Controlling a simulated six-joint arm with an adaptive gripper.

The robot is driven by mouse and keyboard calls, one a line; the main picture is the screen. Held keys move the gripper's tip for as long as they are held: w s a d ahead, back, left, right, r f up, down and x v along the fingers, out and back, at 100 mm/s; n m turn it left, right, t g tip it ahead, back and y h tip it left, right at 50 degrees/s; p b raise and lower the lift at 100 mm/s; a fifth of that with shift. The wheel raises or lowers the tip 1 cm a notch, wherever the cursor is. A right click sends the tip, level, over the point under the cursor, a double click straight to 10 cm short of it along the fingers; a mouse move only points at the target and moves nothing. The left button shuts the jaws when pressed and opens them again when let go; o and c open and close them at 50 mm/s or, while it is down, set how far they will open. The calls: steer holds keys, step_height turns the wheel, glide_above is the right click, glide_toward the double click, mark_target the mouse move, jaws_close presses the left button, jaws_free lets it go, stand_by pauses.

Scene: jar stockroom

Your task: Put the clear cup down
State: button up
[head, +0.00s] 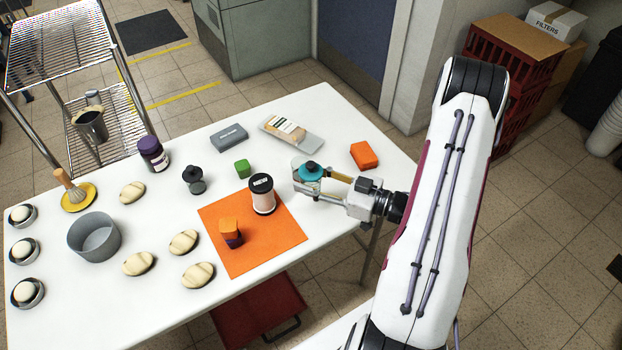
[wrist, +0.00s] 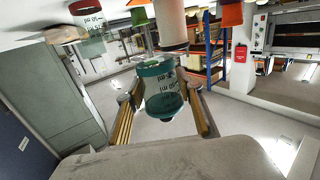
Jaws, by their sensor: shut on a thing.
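My gripper (head: 309,181) is shut on a clear cup (wrist: 162,92) with teal parts and dark "50 ml" marks. In the wrist view, which is upside down, the cup sits between the two fingers. In the head view its teal part with a dark knob (head: 312,170) shows at the fingertips, over the right part of the white table (head: 335,110). The cup appears raised, but its height above the table is hard to tell. The fingers hide part of it.
A white jar with a black lid (head: 262,194) stands close left on the orange mat (head: 268,245). A green block (head: 242,168), a packet (head: 291,133) and an orange block (head: 363,155) are nearby. Bare table lies between the packet and orange block.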

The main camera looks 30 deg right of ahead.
stand_by(0.4)
step_height(320, 180, up, 14)
steer(key=shift+r, duration=0.1)
steer(key=a+x, duration=0.1)
steer(key=x, duration=1.4)
steer(key=shift+s, duration=0.45)
steer(key=w+a, duration=0.2)
steer(key=a, duration=0.2)
steer(key=w+a, duration=0.2)
steer(key=a, duration=0.2)
steer(key=w+a, duration=0.2)
steer(key=a, duration=0.3)
steer(key=shift+w+r, duration=0.3)
steer(key=shift+w, duration=0.1)
steer(key=shift+c, duration=0.2)
steer(key=s+a, duration=0.1)
steer(key=a, duration=2.8)
steer(key=shift+s+d+f, duration=0.1)
steer(key=shift+f, duration=1.2)
steer(key=shift+s+d+f, duration=0.1)
steer(key=shift+f, duration=1.2)
steer(key=shift+f, duration=0.1)
steer(key=shift+f, duration=2.8)
